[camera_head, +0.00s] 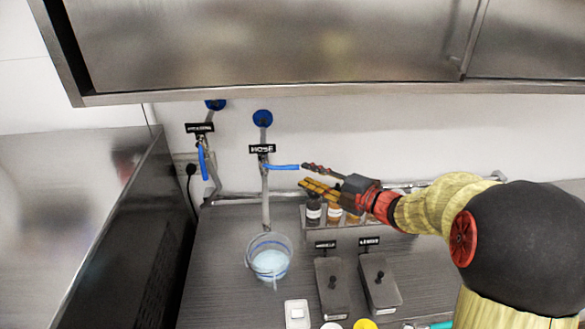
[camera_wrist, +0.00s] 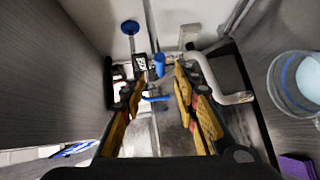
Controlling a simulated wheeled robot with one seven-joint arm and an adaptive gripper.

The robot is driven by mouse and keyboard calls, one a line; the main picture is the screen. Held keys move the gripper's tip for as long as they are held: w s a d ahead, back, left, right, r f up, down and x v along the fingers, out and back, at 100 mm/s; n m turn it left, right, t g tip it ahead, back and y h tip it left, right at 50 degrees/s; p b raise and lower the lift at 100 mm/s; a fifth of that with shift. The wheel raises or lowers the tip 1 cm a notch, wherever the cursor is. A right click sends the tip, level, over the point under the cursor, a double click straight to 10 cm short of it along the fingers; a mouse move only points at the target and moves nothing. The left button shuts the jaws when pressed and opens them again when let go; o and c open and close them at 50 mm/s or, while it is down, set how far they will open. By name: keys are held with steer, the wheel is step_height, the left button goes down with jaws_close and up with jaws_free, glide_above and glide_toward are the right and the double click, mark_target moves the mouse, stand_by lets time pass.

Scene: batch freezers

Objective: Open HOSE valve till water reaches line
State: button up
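A clear bucket (camera_head: 248,251) stands on the counter below the HOSE pipe. It holds pale blue water (camera_head: 271,263); it also shows in the wrist view (camera_wrist: 273,85). The water's level against a line is unclear.
Another labelled valve with a blue handle (camera_head: 202,160) hanging down is to the left. A bottle rack (camera_head: 367,233) stands behind two lidded dark containers (camera_head: 332,290) (camera_head: 380,283). A steel cabinet (camera_head: 260,45) overhangs above. The counter left of the bucket is clear.

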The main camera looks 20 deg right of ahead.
mark_target(294, 169)
steer(key=x, duration=0.7)
steer(key=shift+w+a+f, duration=0.1)
steer(key=shift+w, duration=0.2)
steer(key=c, duration=0.7)
jaws_close()
